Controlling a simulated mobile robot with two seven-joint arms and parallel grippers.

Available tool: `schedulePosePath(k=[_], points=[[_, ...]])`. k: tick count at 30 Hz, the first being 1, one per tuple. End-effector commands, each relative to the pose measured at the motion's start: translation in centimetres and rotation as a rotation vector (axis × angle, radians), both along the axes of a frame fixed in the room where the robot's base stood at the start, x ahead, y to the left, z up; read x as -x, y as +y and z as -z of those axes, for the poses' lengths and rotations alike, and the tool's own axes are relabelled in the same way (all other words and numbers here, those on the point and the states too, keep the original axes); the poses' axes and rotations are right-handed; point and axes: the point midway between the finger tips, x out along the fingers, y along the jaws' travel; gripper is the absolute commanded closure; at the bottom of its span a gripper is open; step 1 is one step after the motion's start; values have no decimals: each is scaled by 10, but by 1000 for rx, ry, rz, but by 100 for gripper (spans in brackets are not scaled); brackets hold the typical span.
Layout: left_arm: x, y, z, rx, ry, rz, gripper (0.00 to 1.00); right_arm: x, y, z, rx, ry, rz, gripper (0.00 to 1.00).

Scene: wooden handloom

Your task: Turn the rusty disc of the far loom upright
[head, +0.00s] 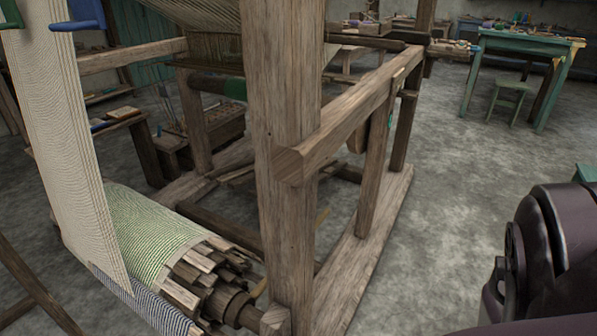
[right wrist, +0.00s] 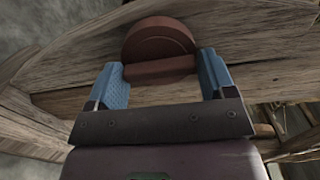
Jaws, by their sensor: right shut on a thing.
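The rusty disc (right wrist: 158,38) shows in the right wrist view as a round, reddish-brown piece against a wooden beam. A raised bar (right wrist: 160,68) crosses its near side and lies roughly level in the picture. My right gripper (right wrist: 164,76) is shut on this bar, with one blue finger at each end. The disc's lower part is hidden behind the bar. In the head view I cannot make out the disc, and my right gripper is out of frame. My left gripper is not in view.
A wooden loom post (head: 283,150) and side rail (head: 350,115) fill the middle of the head view. A green cloth roll (head: 150,235) lies low at the left. Grey floor (head: 450,170) is clear at the right, before a green table (head: 520,45) and stool (head: 505,98).

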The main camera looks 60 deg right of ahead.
Motion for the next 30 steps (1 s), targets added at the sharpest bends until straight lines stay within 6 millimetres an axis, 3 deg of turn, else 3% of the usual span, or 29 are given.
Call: schedulePosePath(k=[1,2,6,17,30], points=[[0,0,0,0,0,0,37,2,0,1,-3,3,0,47],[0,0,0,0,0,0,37,2,0,1,-3,3,0,22],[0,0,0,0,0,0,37,1,0,1,-2,2,0,4],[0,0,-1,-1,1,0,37,7,-1,0,0,1,1,4],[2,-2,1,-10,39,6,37,78,-6,0,0,1,2,4]])
